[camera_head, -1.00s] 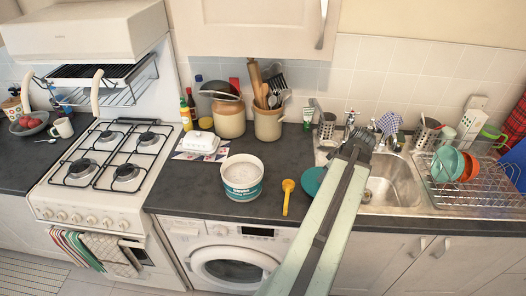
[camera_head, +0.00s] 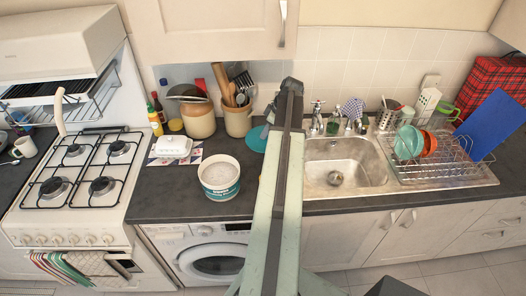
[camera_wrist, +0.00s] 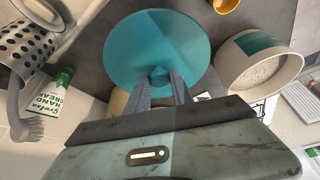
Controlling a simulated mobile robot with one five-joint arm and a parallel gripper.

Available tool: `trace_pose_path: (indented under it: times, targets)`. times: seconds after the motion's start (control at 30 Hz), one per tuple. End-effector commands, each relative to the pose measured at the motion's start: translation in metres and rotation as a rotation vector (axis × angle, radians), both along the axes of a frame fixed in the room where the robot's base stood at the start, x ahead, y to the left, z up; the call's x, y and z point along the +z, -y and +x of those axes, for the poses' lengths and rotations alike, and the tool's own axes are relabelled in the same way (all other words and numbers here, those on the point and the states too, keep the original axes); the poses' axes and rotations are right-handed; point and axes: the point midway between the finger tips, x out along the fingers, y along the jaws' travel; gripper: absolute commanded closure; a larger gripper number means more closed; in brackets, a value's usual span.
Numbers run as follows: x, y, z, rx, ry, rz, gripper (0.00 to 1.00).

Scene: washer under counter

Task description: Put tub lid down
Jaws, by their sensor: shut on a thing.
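The teal round tub lid (camera_wrist: 155,40) fills the upper middle of the wrist view. My gripper (camera_wrist: 162,84) is shut on the small knob at the lid's near edge in that view. In the head view the lid (camera_head: 257,139) shows to the left of my arm, partly hidden by it; its height above the counter is hard to tell. My gripper (camera_head: 291,88) is at the top of the arm there, its fingers hidden. The open white tub (camera_head: 219,179) with a teal band stands on the counter, left of the lid. It also shows in the wrist view (camera_wrist: 262,62).
A butter dish (camera_head: 174,147) and utensil crocks (camera_head: 238,120) stand behind and left. The sink (camera_head: 345,170) and dish rack (camera_head: 440,160) lie right. Dark counter (camera_head: 190,203) is bare around the tub.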

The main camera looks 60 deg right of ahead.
Motion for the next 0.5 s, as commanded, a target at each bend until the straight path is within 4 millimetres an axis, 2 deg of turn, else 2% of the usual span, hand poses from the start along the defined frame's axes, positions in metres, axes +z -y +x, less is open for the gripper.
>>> trace_pose_path:
  times: [0.03,0.13,0.23,0.5]
  targets:
    - [0.003,0.001,0.006,0.010,0.000,0.000,1.00]
    - [0.001,0.000,0.007,0.014,0.000,0.000,1.00]
    - [-0.010,0.000,0.006,0.013,0.000,0.000,1.00]
    - [-0.064,0.000,0.006,0.012,0.000,0.000,1.00]
